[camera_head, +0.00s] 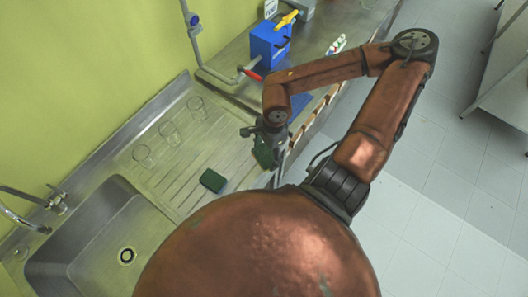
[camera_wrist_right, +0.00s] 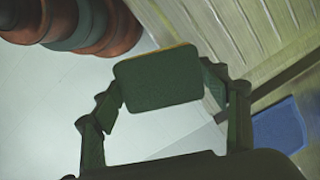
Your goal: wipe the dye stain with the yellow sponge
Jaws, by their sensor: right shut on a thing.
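My right gripper (camera_head: 272,138) is over the front edge of the steel drainboard, shut on a sponge (camera_head: 263,153). In the right wrist view the sponge (camera_wrist_right: 160,78) sits between the two fingertips, its dark green face towards the camera. A thin yellow edge shows along its top. A second dark green pad (camera_head: 213,181) lies flat on the drainboard, left of the gripper; its underside is hidden. I cannot make out a dye stain in either view. My left gripper is not in view.
Several clear glasses (camera_head: 170,133) stand at the back of the ribbed drainboard (camera_head: 190,160). The sink basin (camera_head: 85,240) is at lower left. A blue box (camera_head: 270,44) stands on the far counter. A flat blue patch (camera_head: 297,106) lies past the gripper.

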